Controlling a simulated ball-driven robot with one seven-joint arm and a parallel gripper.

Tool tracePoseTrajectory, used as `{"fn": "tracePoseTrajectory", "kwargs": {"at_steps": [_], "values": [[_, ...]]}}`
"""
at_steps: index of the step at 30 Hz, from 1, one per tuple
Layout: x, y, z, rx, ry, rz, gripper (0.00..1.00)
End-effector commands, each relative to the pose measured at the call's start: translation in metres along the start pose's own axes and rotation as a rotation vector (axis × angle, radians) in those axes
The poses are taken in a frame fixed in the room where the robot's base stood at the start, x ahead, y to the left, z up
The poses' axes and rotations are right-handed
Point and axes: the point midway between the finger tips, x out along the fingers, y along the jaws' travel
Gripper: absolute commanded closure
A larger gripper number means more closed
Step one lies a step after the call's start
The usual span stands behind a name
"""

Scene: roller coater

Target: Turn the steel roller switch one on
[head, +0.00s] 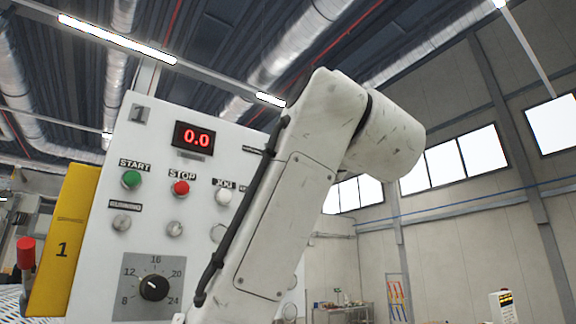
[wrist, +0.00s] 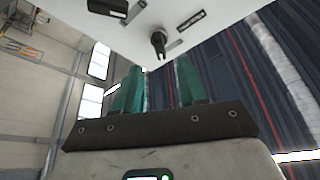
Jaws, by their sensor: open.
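The white control panel (head: 140,220), marked 1, stands at the left in the head view, and my arm covers its right part. No label naming a steel roller switch is readable. In the wrist view the panel (wrist: 215,8) fills the top and a dark switch knob (wrist: 158,42) stands out from it, with small unreadable label plates beside it. I cannot tell from its angle whether it is on or off. My gripper (wrist: 158,66) has two teal fingers spread apart and empty. The knob appears in line with the gap between them, apart from both. The gripper is not visible in the head view.
The panel carries a red 0.0 display (head: 194,137), a green START button (head: 131,179), a red STOP button (head: 181,188), a white JOG button (head: 224,197) and a black dial (head: 154,287). A yellow guard (head: 63,243) and red-topped handle (head: 26,254) stand left.

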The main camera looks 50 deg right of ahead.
Motion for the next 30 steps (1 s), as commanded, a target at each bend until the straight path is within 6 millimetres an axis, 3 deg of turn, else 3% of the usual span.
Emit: {"fn": "tracePoseTrajectory", "kwargs": {"at_steps": [3,9,30], "values": [[-0.021,0.001,0.002,0.001,0.002,-0.003,0.58],[-0.037,0.000,0.001,0.000,0.000,-0.002,0.58],[-0.038,0.000,0.000,0.000,0.000,-0.001,0.58]]}}
